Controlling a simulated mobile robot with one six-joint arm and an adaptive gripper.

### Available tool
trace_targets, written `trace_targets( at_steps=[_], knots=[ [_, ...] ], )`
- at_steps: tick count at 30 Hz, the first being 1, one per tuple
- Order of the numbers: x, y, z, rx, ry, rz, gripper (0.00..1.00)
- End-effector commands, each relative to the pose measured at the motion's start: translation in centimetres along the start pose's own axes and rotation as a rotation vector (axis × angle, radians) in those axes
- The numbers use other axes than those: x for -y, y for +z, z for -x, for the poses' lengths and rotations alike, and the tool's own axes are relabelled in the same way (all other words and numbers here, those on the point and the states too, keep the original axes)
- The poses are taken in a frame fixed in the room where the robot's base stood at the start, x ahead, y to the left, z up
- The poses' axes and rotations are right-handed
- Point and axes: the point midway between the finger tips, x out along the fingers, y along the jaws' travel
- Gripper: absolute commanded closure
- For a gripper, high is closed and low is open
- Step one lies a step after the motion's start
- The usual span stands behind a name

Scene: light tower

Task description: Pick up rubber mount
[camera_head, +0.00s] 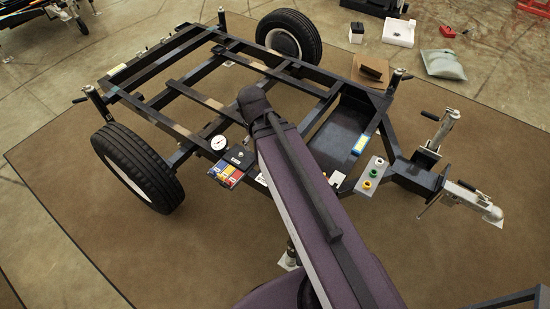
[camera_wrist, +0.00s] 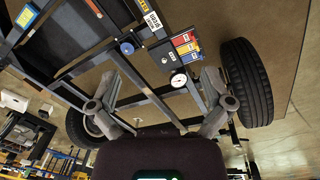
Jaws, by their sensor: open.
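I cannot single out the rubber mount with certainty in either view. Small parts sit on the near side of the black trailer frame (camera_head: 180,85). They include a dark block (camera_head: 239,155) with a small light knob, and a tray of blue, yellow and red sections (camera_head: 225,174) beside it. In the wrist view this tray (camera_wrist: 184,46) lies beyond my gripper (camera_wrist: 158,76), near a round blue piece (camera_wrist: 127,48). My gripper is open and empty, its fingers spread wide above the frame. My arm hides part of the frame in the head view.
A white dial gauge (camera_head: 218,142) stands on the frame by the tray. A grey plate with coloured rings (camera_head: 373,173) lies to the right. Two tyres (camera_head: 137,168) (camera_head: 289,38) flank the frame. The brown mat (camera_head: 120,245) in front is mostly clear.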

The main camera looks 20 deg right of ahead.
Motion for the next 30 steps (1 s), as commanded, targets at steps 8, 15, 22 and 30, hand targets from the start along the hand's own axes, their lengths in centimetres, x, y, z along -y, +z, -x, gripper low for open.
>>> trace_targets(
  at_steps=[8,15,22,30],
  knots=[
    [-1.2,-1.8,-6.3,-0.015,0.122,0.194,0.00],
    [-2.2,-3.4,-10.7,-0.011,0.236,0.375,0.00],
    [-3.0,-5.0,-14.7,0.008,0.345,0.549,0.00],
    [-3.9,-6.9,-19.1,0.051,0.475,0.753,0.00]
  ],
)
